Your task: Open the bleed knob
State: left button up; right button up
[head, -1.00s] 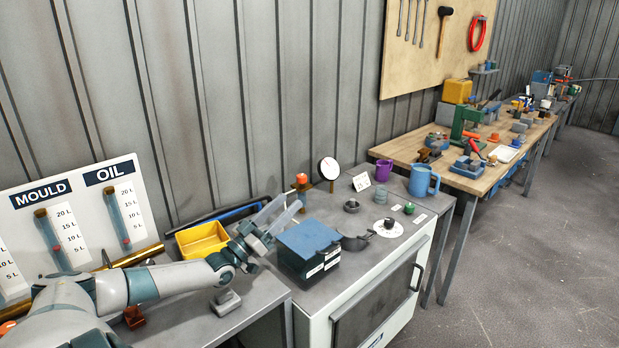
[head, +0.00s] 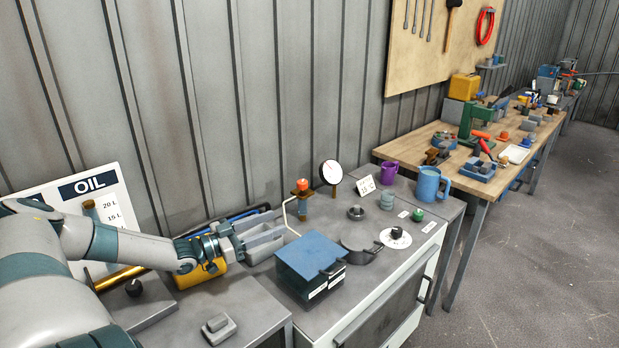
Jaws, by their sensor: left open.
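A small knob with an orange-red top (head: 302,184) stands on a brass fitting with a thin bent pipe, beside a round white gauge (head: 330,172). A black knob (head: 397,233) sits on a white dial disc, and a green knob (head: 418,215) is to its right. No label tells me which one is the bleed knob. My left gripper (head: 284,230) is open and empty, its fingers pointing right, below and left of the orange-red knob and apart from it in the picture. My right gripper is not in view.
A blue-topped box (head: 311,257) stands just right of and in front of my left gripper. A yellow bin (head: 201,272) is partly hidden behind my left arm.

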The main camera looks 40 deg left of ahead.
aim_at(302, 184)
jog(key=i+j, duration=0.25)
jog(key=j, duration=0.15)
jog(key=i+j, duration=0.25)
jog(key=j, duration=0.2)
jog(key=i+j, duration=0.25)
jog(key=j, duration=0.15)
